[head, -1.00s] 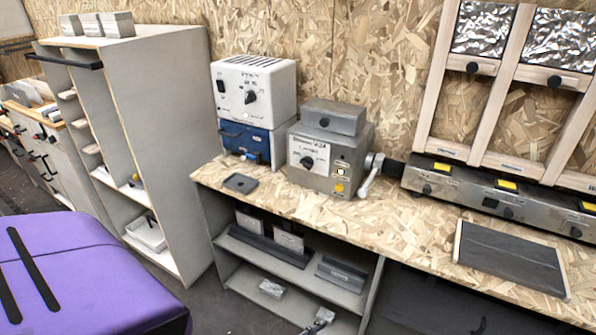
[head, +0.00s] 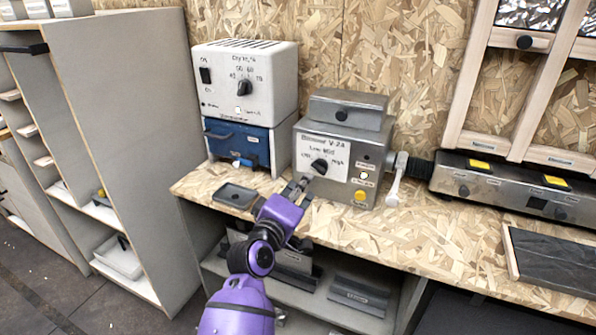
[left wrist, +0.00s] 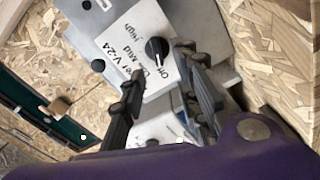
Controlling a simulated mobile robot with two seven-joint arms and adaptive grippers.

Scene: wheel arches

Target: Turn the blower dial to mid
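The blower (head: 350,140) is a grey metal box on the chipboard bench, with a white label on its front. I cannot tell surely which mark the dial points to. My left gripper (head: 298,186) is just in front of the box, below and left of the dial. In the left wrist view its two fingers (left wrist: 160,64) are apart, with the dial showing between and beyond their tips. My right gripper is out of view.
A white box with a dial (head: 245,80) stands on a blue drawer unit (head: 238,142) to the left. A small dark tray (head: 235,196) lies on the bench near my left arm.

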